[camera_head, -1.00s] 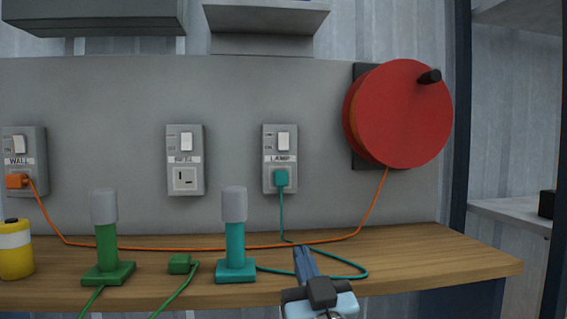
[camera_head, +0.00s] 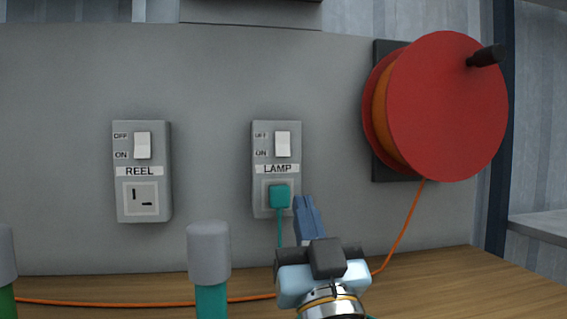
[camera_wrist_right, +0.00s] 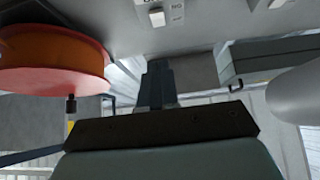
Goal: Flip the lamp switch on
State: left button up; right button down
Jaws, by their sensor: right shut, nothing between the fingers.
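The lamp switch (camera_head: 283,144) is a white rocker on the grey LAMP box (camera_head: 262,187), with OFF marked above ON. I cannot tell for sure which way it is set. A teal plug (camera_head: 279,196) sits in the socket below it. My right gripper (camera_head: 305,203) is shut and empty, its blue-grey fingers pointing up, just right of the plug in the picture and below the switch. In the right wrist view the switch (camera_wrist_right: 157,18) shows at the top, beyond the shut fingers (camera_wrist_right: 158,72), apart from them. My left gripper is not in view.
A red reel (camera_head: 446,105) with a black handle is on the wall to the right. The REEL box (camera_head: 142,176) with an empty socket is to the left. A teal lamp (camera_head: 209,262) stands on the wooden bench (camera_head: 480,280); an orange cord crosses it.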

aim_at(283, 152)
dwell(0.3)
jog(key=x, duration=0.4)
jog(key=f+x, duration=0.1)
jog(key=x, duration=0.3)
jog(key=w+p+x, duration=0.1)
jog(key=x, duration=0.3)
jog(key=shift+a+f, duration=0.15)
jog(key=shift+f, duration=0.2)
jog(key=shift+w+a, duration=0.1)
jog(key=shift+w, duration=0.5)
jog(key=shift+w+a+f, duration=0.1)
jog(key=shift+w+f, duration=0.05)
jog(key=shift+w, duration=0.2)
jog(key=b+v, duration=0.1)
jog(key=v, duration=0.6)
jog(key=shift+s, duration=0.25)
jog(key=shift+s+f, duration=0.1)
jog(key=shift+f, duration=0.1)
